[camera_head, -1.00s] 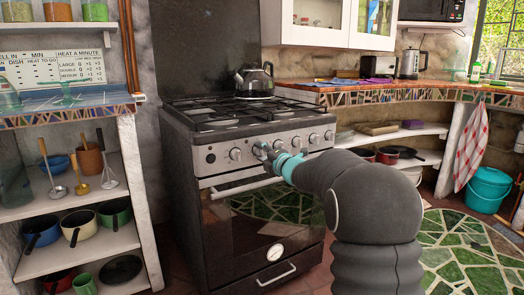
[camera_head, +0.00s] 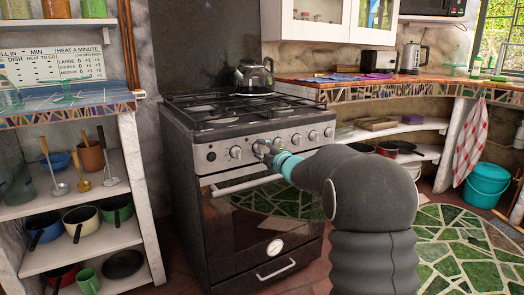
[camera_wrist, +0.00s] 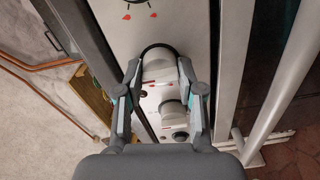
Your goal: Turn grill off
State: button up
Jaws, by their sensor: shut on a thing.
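The stove (camera_head: 200,190) has a steel front panel with a row of round knobs above the oven door. My gripper (camera_head: 260,149) is at this panel, just right of the leftmost knob (camera_head: 235,152). In the wrist view, the two fingers of my gripper (camera_wrist: 159,72) are shut on a round grey knob (camera_wrist: 160,66) with a dark ring at its base, one finger on each side. A second knob (camera_wrist: 172,113) shows between the fingers, closer to the palm, with a small dark button (camera_wrist: 180,136) beside it. In the head view, the held knob is mostly hidden by the gripper.
The oven door handle (camera_head: 240,185) runs just below the gripper and shows as a pale bar (camera_wrist: 285,85) in the wrist view. A kettle (camera_head: 254,77) stands on the hob. Shelves with pots (camera_head: 82,220) stand left, and a mosaic counter (camera_head: 400,90) runs right.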

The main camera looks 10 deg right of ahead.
jog(key=o, duration=1.1)
jog(key=shift+o, duration=0.2)
jog(key=shift+s, duration=0.1)
jog(key=v, duration=1.1)
jog(key=shift+s+d, duration=0.15)
jog(key=shift+s, duration=0.25)
